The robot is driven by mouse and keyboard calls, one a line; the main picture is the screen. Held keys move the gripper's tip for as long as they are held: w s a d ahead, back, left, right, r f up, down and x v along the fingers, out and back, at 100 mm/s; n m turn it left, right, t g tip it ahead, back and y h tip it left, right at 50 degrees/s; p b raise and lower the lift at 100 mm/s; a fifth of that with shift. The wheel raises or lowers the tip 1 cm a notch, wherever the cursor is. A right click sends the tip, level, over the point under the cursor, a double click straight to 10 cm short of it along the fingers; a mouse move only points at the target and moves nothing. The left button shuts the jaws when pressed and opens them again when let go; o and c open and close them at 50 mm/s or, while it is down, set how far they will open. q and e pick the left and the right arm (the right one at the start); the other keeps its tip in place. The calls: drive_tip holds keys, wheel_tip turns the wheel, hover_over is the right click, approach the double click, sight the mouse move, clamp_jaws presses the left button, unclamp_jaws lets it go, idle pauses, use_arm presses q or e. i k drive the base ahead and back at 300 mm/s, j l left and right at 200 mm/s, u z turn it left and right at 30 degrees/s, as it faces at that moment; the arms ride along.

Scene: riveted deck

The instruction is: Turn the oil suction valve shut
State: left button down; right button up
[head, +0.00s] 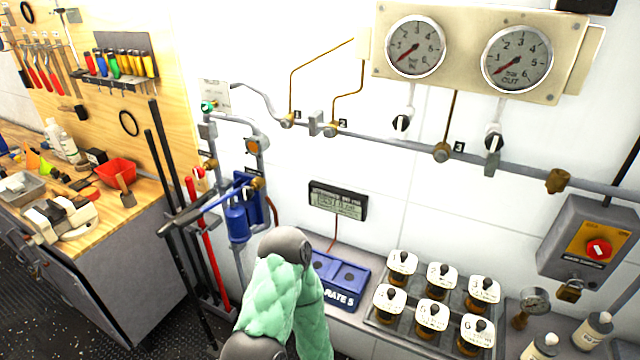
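No label that I can read marks the oil suction valve, so I cannot tell which fitting it is. Pipework on the left of the wall carries a small green-handled fitting (208,106), an orange round part (252,145) and brass fittings (257,184). Below them is a blue pump-like unit (237,222) with a lever. Numbered brass fittings sit on the long pipe, including number 1 (288,121) and number 3 (442,152). Two black-and-white knobs (401,123) hang under the gauges. A green-sleeved arm link of mine rises at bottom centre. Neither gripper shows.
Two gauges (416,47) are on a wall panel. A tray of labelled jars (420,315) and a blue block (338,280) sit on the low shelf. A grey box with a red knob (598,250) is at right. A cluttered wooden bench (110,215) stands left, beside upright rods (205,240).

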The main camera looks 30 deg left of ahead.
sight(199, 171)
drive_tip(key=u, duration=1.85)
drive_tip(key=j, duration=0.15)
drive_tip(key=i+u, duration=0.05)
